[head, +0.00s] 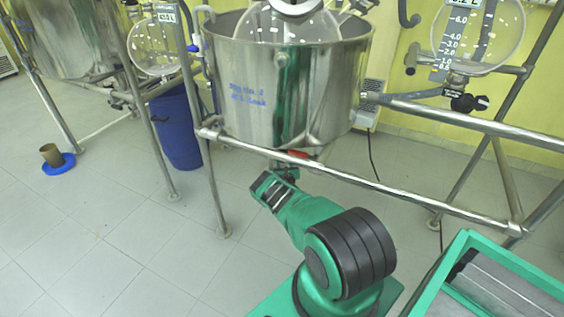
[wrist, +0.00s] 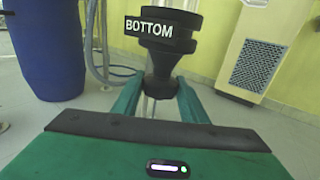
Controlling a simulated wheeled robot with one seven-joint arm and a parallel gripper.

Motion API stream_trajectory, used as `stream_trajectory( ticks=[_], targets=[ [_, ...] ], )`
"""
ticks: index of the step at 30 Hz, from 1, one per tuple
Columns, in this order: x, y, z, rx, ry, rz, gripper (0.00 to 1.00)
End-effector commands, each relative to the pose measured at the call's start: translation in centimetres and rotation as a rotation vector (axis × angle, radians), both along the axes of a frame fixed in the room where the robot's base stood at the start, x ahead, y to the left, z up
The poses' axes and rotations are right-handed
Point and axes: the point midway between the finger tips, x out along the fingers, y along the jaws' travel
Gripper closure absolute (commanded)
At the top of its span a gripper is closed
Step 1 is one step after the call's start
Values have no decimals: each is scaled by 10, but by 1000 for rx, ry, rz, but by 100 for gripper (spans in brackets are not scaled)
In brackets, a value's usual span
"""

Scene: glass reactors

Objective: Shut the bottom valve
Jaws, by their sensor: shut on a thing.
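The bottom valve (wrist: 165,35) fills the upper middle of the wrist view as a black stepped body with a "BOTTOM" label. Its lower part narrows down between the two green fingers of my gripper (wrist: 160,85), which are shut on it. In the head view my gripper (head: 286,172) is under the large steel vessel (head: 285,95), close to a small red part (head: 298,154). My own arm and the frame rail hide most of the valve there.
A steel frame rail (head: 380,187) runs in front of the vessel, above my arm. A blue barrel (head: 178,128) stands to the left; it also shows in the wrist view (wrist: 45,45) beside hoses (wrist: 97,40). A vented white unit (wrist: 262,55) stands at right. The left floor is mostly clear.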

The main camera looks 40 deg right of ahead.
Motion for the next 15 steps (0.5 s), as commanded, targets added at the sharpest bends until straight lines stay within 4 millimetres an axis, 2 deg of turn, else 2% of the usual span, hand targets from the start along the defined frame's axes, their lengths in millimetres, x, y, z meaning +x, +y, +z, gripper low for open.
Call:
stream_trajectory(
  ticks=[1, 9, 15],
  targets=[
    [5, 4, 1, -3, -3, 69, 81],
    [6, 5, 3, 2, -11, 317, 81],
    [7, 7, 3, 1, -10, 408, 81]
  ],
)
